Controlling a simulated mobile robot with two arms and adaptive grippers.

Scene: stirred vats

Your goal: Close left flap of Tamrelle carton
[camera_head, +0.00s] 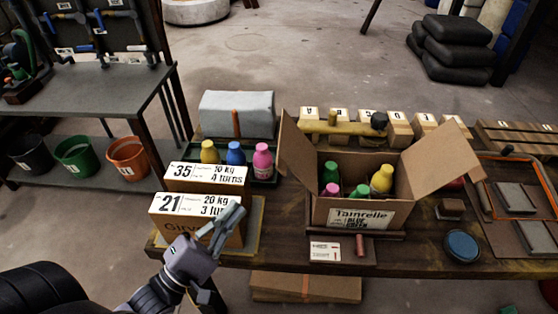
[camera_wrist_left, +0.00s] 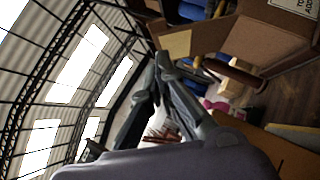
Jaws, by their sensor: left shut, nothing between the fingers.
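The Tamrelle carton (camera_head: 327,213) stands open on the workbench, its white label facing me. Its left flap (camera_head: 295,155) stands up and leans outward to the left. Its right flap (camera_head: 434,157) also stands up, tilted out to the right. Green, pink and yellow bottles show inside. My left gripper (camera_head: 233,216) is shut and empty, in front of the Gilvar box, left of the carton and apart from the flap. In the left wrist view its fingers (camera_wrist_left: 160,66) point up the picture, with brown cardboard beyond to the right. My right gripper is not in view.
Yellow, blue and pink bottles (camera_head: 236,155) stand in a tray behind. A blue round lid (camera_head: 462,246) lies to the right. A row of lettered wooden blocks (camera_head: 398,130) runs behind the carton.

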